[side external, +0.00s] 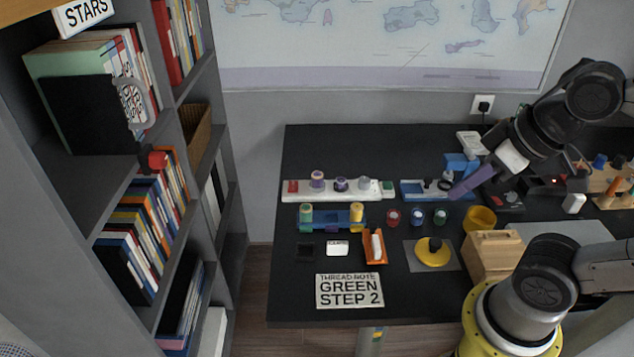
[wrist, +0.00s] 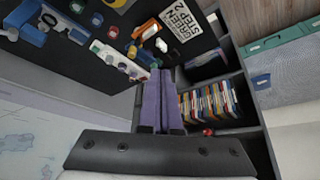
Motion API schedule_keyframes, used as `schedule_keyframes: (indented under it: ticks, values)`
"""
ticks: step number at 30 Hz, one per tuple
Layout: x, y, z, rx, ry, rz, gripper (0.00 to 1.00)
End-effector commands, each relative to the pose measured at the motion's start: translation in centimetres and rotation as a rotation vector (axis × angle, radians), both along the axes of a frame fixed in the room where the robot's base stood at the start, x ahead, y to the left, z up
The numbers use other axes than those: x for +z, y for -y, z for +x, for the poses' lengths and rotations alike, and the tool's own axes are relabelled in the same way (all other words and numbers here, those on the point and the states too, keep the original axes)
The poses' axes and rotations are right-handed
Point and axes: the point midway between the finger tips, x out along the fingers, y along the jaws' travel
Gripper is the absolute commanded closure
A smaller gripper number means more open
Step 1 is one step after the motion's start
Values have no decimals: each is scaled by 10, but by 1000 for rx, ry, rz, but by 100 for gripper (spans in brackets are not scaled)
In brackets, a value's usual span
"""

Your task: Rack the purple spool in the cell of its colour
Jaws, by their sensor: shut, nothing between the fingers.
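A purple spool with a pale top (side external: 317,179) stands on a long white strip (side external: 300,194). A darker purple piece (side external: 340,184) and a grey piece (side external: 364,184) stand to its right on the strip. A blue rack (side external: 332,222) in front holds a green spool (side external: 306,213) at its left end and a yellow spool (side external: 356,212) at its right end. My gripper (side external: 456,195), with long purple fingers, is shut and empty, right of the strip and above the desk. Its fingers also show in the wrist view (wrist: 163,80). Cell colours are too small to tell.
An orange holder (side external: 375,248), a yellow disc-shaped thing (side external: 433,256) and a wooden block (side external: 490,255) stand nearer. A card (side external: 349,290) reads "THREAD NOTE GREEN STEP 2".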

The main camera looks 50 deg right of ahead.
Motion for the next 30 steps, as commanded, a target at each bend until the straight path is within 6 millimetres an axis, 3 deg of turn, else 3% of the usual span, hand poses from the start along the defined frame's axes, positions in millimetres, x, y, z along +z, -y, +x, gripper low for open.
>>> schedule_keyframes:
  ticks: [2, 15, 25, 30]
  values:
    - [0, 0, 0, 0, 0, 0, 100]
    - [0, 0, 0, 0, 0, 0, 22]
    - [0, 0, 0, -15, 0, 8, 22]
    - [7, 0, -1, -132, -8, 71, 22]
